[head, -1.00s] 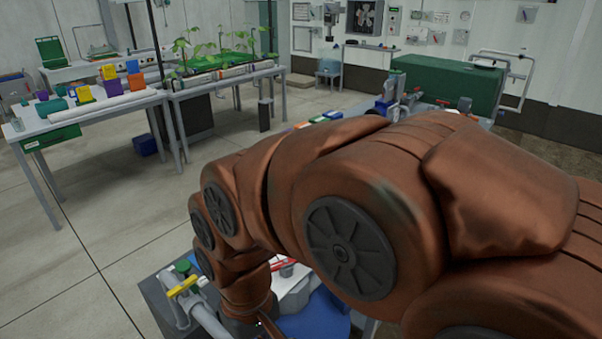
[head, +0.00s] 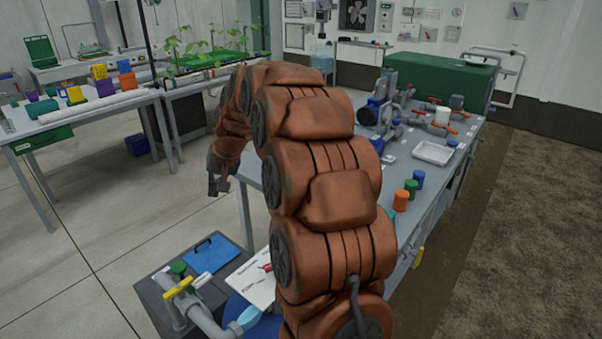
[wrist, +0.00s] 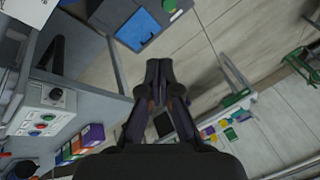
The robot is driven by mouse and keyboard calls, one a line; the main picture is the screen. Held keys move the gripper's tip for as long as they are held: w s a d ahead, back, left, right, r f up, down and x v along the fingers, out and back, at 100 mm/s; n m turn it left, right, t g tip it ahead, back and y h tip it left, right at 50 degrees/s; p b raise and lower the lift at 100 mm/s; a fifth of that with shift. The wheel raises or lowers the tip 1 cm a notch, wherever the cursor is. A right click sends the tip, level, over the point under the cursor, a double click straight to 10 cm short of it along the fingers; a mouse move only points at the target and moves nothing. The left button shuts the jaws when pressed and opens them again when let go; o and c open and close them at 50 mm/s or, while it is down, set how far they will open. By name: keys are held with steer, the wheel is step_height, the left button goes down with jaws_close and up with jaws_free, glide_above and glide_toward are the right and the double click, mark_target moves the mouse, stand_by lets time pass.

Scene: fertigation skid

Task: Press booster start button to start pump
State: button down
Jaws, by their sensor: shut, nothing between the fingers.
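In the wrist view a pale control box (wrist: 50,108) is at the left, with a black knob (wrist: 56,94), a green button (wrist: 47,117) and a red button (wrist: 41,125). Its labels are too small to read, so I cannot tell which button is the booster start. I cannot make out this box in the head view. My gripper (head: 219,186) hangs over open floor left of the skid bench in the head view. In the wrist view my gripper (wrist: 160,72) has its fingers together, empty, and well apart from the box.
The skid bench (head: 425,190) carries a blue pump (head: 374,112), valves and a white tray (head: 433,153). A low grey stand with pipes and a yellow-handled valve (head: 177,287) is at the lower left. Plant tables stand at the back left.

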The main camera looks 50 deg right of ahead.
steer(key=w+d+f+m+t+h, duration=0.1)
steer(key=w+d+m, duration=0.1)
steer(key=d, duration=1.1)
steer(key=w+d+f+m+t+h, duration=0.1)
steer(key=w+d+f+m+h, duration=0.1)
steer(key=d, duration=1.1)
steer(key=w+d+f+m+t+h+p, duration=0.1)
steer(key=w+d+m+t+h, duration=0.1)
steer(key=d, duration=1.1)
steer(key=shift+w+d+f+m, duration=0.2)
steer(key=shift+w+d+m, duration=0.15)
steer(key=shift+w, duration=0.25)
steer(key=shift+f, duration=0.1)
steer(key=shift+a+f+b, duration=0.1)
steer(key=shift+f+b, duration=2.2)
steer(key=shift+f, duration=2.05)
steer(key=shift+f+b, duration=0.4)
steer(key=shift+b, duration=0.05)
steer(key=shift+f, duration=0.15)
